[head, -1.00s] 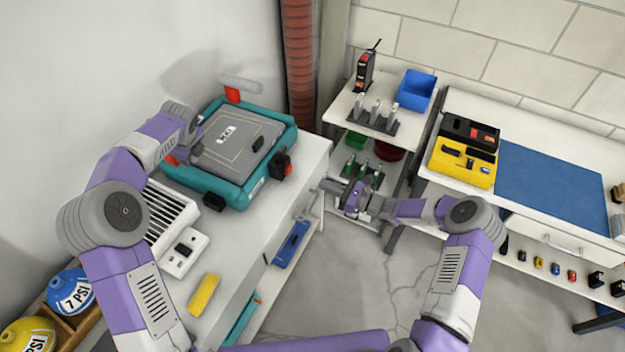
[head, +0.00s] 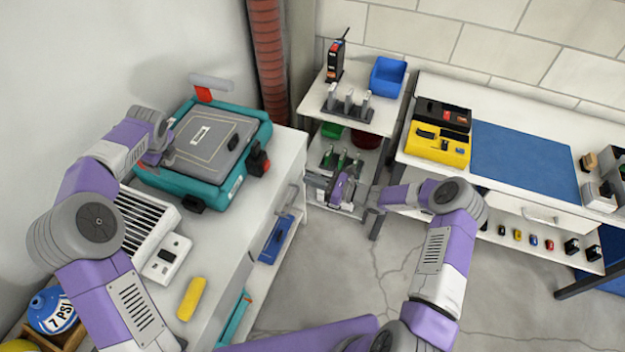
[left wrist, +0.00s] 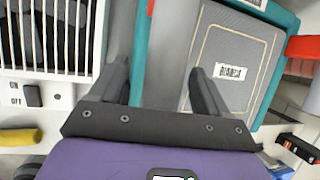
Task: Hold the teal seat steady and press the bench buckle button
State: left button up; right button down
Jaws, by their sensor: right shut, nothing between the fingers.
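The teal seat (head: 245,163) is a teal frame with a grey top panel and a label, lying on the white bench at the left. The left wrist view shows its teal rim (left wrist: 141,45) and panel close up. A black buckle with a red button (head: 266,166) sits at its right corner. My left gripper (head: 158,160) is at the seat's left edge; its fingers (left wrist: 162,85) are apart, with teal rim and grey panel visible between them. Contact cannot be told. My right gripper (head: 338,192) is shut and empty in front of the small shelf, right of the bench and away from the buckle.
A grey-handled red part (head: 204,93) stands behind the seat. A white slatted unit (head: 146,222), switch box (head: 167,259) and yellow block (head: 192,298) lie nearer on the bench. The small shelf (head: 385,121) and a right-hand table with a blue mat (head: 520,160) stand beyond open floor.

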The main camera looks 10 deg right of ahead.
pick_arm(q)
jog(key=shift+d, duration=0.15)
jog(key=v, duration=1.2)
